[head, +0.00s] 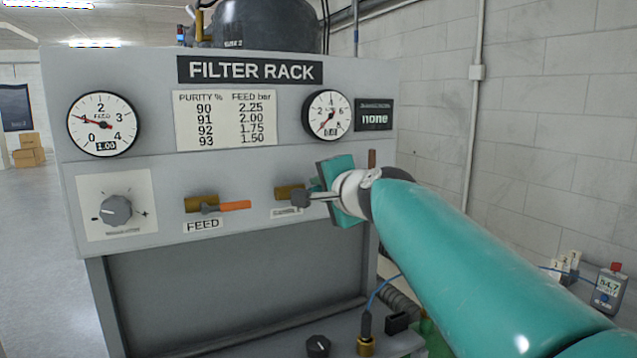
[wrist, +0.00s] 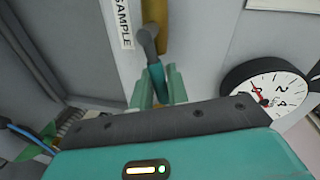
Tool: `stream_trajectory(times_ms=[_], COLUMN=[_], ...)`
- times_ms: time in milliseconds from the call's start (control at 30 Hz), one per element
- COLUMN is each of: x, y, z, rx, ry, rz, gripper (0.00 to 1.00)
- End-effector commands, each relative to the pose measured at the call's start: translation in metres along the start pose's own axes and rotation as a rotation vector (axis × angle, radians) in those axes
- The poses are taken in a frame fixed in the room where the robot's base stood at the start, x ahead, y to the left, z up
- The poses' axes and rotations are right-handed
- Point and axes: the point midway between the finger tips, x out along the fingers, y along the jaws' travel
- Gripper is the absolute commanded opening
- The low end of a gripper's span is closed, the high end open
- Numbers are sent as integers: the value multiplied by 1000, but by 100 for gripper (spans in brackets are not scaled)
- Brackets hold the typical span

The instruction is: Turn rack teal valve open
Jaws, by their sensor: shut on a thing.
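The teal valve has a brass body (head: 288,191) on the filter rack's front panel, right of the FEED valve. In the wrist view its brass body (wrist: 154,14), grey hub (wrist: 148,42) and short teal lever (wrist: 156,76) show beside a SAMPLE label (wrist: 124,24). The lever points away from the brass body, roughly in line with it. My gripper (wrist: 158,88) is shut on the teal lever, with one finger on each side. In the head view my gripper (head: 316,196) comes from the right and hides most of the lever.
The FEED valve (head: 236,206) with its orange lever is to the left, and a grey knob (head: 116,210) is further left. Gauges (head: 103,124) (head: 327,115) sit above. A lower shelf holds a black knob (head: 318,346) and a brass fitting (head: 366,346). Open floor is at far left.

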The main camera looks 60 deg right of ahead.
Motion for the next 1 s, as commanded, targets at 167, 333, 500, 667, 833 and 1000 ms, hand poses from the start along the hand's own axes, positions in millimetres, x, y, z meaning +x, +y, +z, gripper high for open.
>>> stream_trajectory(times_ms=[167, 333, 500, 667, 833, 1000], x=[2, 2, 2, 2, 2, 2], y=[6, 9, 11, 11, 11, 11], z=[1, 2, 2, 2, 2, 2], rx=[110, 178, 211, 221, 221, 220], ry=[-24, -37, -44, -46, -46, -46], rz=[0, 0, 0, 0, 1, 1], gripper=[0, 0, 0, 0, 0, 28])
